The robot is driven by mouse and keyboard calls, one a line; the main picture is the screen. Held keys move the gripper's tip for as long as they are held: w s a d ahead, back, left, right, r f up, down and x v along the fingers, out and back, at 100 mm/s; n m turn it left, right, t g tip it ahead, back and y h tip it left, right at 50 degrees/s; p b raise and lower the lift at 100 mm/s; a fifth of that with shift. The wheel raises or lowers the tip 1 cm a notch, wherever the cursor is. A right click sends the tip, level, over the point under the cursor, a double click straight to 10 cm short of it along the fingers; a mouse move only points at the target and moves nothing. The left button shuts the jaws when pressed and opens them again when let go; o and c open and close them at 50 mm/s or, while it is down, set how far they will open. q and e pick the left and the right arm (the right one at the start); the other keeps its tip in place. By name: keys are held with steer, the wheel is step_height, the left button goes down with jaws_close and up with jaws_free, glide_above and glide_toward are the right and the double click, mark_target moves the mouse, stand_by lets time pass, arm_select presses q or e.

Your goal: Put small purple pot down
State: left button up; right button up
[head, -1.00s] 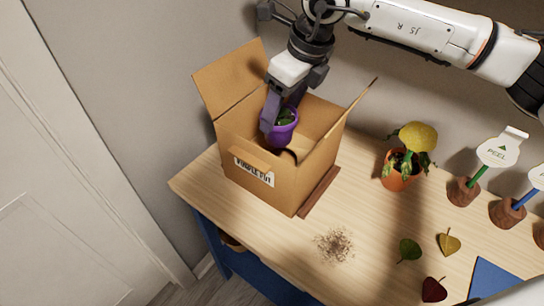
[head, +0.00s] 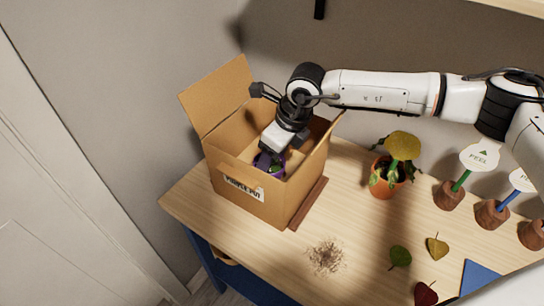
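The small purple pot (head: 279,173), with a bit of green in it, is down inside the open cardboard box (head: 247,201), whose front label seems to read "PURPLE POT". My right gripper (head: 266,162) reaches into the box from above, its arm coming in from the right. Its fingers are at the pot's rim and appear shut on it. The fingertips and the pot's base are partly hidden, so I cannot tell whether the pot touches the box floor. My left gripper is not in view.
The box flaps stand open. A brown strip (head: 309,204) lies along the box's right side. An orange pot (head: 383,186) with a yellow-topped plant, plant labels in brown bases (head: 449,195), loose leaves (head: 400,256) and a soil patch (head: 325,257) are on the wooden table (head: 351,221).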

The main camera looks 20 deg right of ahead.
steer(key=shift+f+b, duration=0.3)
steer(key=shift+b, duration=0.05)
steer(key=o, duration=1.7)
steer(key=shift+r, duration=0.15)
steer(key=shift+r+p, duration=0.3)
steer(key=shift+p, duration=0.15)
steer(key=b+v, duration=0.1)
steer(key=v, duration=1.1)
steer(key=shift+s+f, duration=0.1)
